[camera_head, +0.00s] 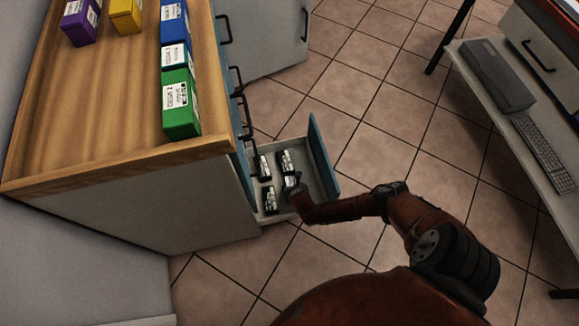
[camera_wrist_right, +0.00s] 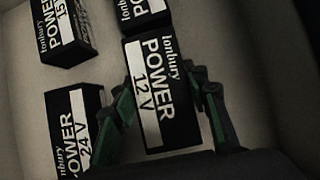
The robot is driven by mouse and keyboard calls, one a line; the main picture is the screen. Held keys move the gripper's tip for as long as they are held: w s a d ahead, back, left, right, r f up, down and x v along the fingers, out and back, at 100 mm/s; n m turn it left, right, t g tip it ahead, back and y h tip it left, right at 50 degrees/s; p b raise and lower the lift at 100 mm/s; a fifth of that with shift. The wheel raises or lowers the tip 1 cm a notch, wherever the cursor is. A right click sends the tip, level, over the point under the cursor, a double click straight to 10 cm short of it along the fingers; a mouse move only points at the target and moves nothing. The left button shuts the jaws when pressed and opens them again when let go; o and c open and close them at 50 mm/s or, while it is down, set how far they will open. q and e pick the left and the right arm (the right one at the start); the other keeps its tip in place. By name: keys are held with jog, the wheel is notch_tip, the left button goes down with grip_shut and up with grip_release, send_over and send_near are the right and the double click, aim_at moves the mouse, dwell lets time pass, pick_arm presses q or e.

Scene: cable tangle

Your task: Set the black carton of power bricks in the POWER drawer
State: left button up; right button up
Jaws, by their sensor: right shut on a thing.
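The open drawer (camera_head: 323,158) sticks out low from the wooden-topped cabinet, and several black-and-white cartons are inside it. My right gripper (camera_head: 291,187) reaches down into the drawer from the right. In the right wrist view the right gripper (camera_wrist_right: 168,108) is shut on a black carton (camera_wrist_right: 150,80) labelled "tonbury POWER 12 V", with a finger on each side. I cannot tell whether this carton touches the drawer floor. Beside it stand a 24 V POWER carton (camera_wrist_right: 75,125), another POWER carton (camera_wrist_right: 65,35) and a partly cut-off one (camera_wrist_right: 140,12). My left gripper is not in view.
A grey cabinet door (camera_head: 265,40) stands open behind. A desk with a keyboard (camera_head: 543,153) is at the right. Tiled floor lies between.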

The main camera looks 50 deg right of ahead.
jog(key=shift+w, duration=0.1)
jog(key=o, duration=1)
jog(key=shift+f, duration=0.15)
jog(key=o, duration=0.5)
jog(key=shift+c, duration=0.2)
